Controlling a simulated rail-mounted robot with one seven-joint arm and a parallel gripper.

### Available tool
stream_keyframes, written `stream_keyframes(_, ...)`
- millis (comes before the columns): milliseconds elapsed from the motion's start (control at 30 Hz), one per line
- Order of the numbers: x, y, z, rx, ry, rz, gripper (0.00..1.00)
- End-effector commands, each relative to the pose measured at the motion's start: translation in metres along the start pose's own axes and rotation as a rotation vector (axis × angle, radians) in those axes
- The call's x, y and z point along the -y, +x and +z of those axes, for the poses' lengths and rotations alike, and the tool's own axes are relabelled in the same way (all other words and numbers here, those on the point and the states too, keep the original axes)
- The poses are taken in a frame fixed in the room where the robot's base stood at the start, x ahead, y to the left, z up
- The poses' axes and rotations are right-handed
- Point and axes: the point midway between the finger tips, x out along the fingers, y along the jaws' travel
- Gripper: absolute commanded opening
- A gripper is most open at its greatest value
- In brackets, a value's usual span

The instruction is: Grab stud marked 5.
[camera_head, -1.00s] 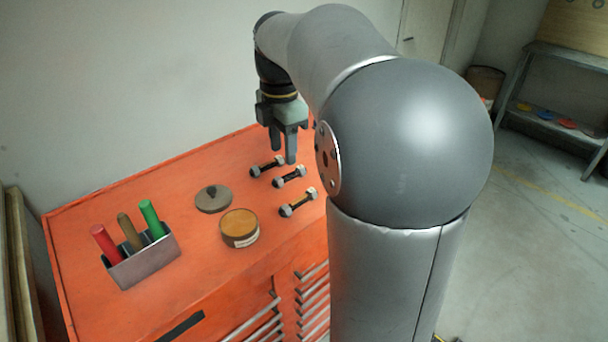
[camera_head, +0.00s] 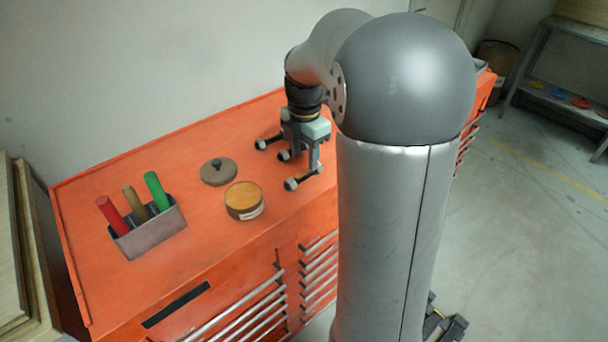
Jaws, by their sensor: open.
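Three dark studs with pale nuts on their ends lie on the orange cabinet top: a back stud (camera_head: 268,142), a middle stud (camera_head: 285,155) and a front stud (camera_head: 292,184). No number is legible on any of them, so I cannot tell which is marked 5. My gripper (camera_head: 305,160) points down over the stud group, open, its fingers close to the middle and front studs. It hides the right parts of the back and middle studs. I cannot tell whether a stud lies between the fingers.
Left of the studs are an open round tin (camera_head: 244,203) with brown contents and its grey knobbed lid (camera_head: 218,173). A metal holder (camera_head: 150,236) with red, brown and green sticks stands further left on the cabinet top (camera_head: 90,200). A wall (camera_head: 120,70) rises behind.

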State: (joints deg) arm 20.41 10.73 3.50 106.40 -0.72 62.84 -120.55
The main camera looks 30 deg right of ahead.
Motion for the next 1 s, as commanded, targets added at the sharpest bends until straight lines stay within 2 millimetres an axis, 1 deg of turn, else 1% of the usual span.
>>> stream_keyframes(200, 0.004, 0.029, -0.005, -0.003, 0.0, -0.005, 0.43)
stream_keyframes(300, 0.003, 0.042, -0.005, -0.002, 0.0, -0.003, 0.43)
stream_keyframes(433, 0.003, 0.05, -0.005, -0.001, 0.0, -0.001, 0.43)
stream_keyframes(633, 0.003, 0.05, -0.004, 0.0, 0.0, -0.001, 0.43)
stream_keyframes(667, 0.003, 0.05, -0.004, 0.0, 0.0, -0.001, 0.34)
stream_keyframes(700, 0.003, 0.05, -0.004, 0.0, 0.0, -0.001, 0.23)
stream_keyframes(767, 0.003, 0.05, -0.004, 0.0, 0.0, -0.001, 0.07)
stream_keyframes(800, 0.003, 0.05, -0.004, 0.0, 0.0, -0.001, 0.0)
stream_keyframes(1000, 0.003, 0.049, -0.004, 0.0, 0.0, 0.0, 0.0)
